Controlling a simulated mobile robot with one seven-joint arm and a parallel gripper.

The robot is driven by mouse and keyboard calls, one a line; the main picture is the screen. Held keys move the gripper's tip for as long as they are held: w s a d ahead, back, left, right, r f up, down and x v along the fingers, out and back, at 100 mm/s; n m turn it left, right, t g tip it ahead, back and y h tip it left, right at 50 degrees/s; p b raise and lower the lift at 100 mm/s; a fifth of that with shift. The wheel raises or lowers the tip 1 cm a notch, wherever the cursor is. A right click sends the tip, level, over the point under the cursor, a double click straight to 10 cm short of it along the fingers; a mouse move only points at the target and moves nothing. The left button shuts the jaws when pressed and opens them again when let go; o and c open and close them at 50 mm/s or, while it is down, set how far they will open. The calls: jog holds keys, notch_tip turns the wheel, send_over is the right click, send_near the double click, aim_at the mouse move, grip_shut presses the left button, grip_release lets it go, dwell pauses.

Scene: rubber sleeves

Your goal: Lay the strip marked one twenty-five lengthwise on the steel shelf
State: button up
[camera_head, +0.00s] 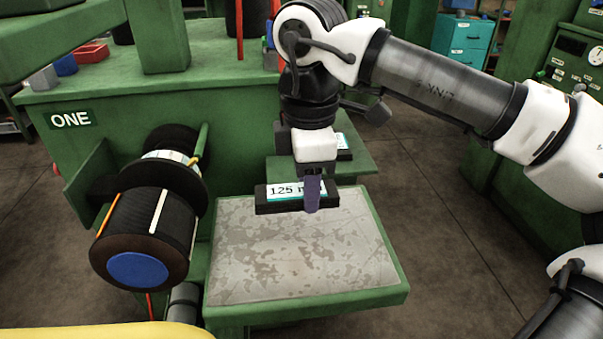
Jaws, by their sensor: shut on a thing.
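The strip marked "125" (272,199) is a short black block with a white label, part of which is hidden behind a finger. My gripper (313,198) points down and is shut on this strip near its right part. The strip runs left to right in the picture, over the back edge of the steel shelf (300,262). I cannot tell whether it touches the shelf or hangs just above it. The shelf is a worn grey plate in a green frame, and its visible top is bare in front of the strip.
A black roller with a blue end cap (138,269) stands left of the shelf, close to its edge. The green machine marked "ONE" (180,110) rises behind. Another labelled black strip (343,146) lies on a green ledge behind my gripper. A yellow surface (110,331) is at bottom left.

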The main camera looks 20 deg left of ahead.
aim_at(308, 235)
jog(key=shift+f+b, duration=1.95)
jog(key=shift+f, duration=1.35)
jog(key=shift+f+b, duration=0.6)
jog(key=shift+f, duration=0.05)
jog(key=o, duration=1)
jog(key=shift+o, duration=0.2)
jog(key=shift+r, duration=0.1)
notch_tip(308, 235, up, 14)
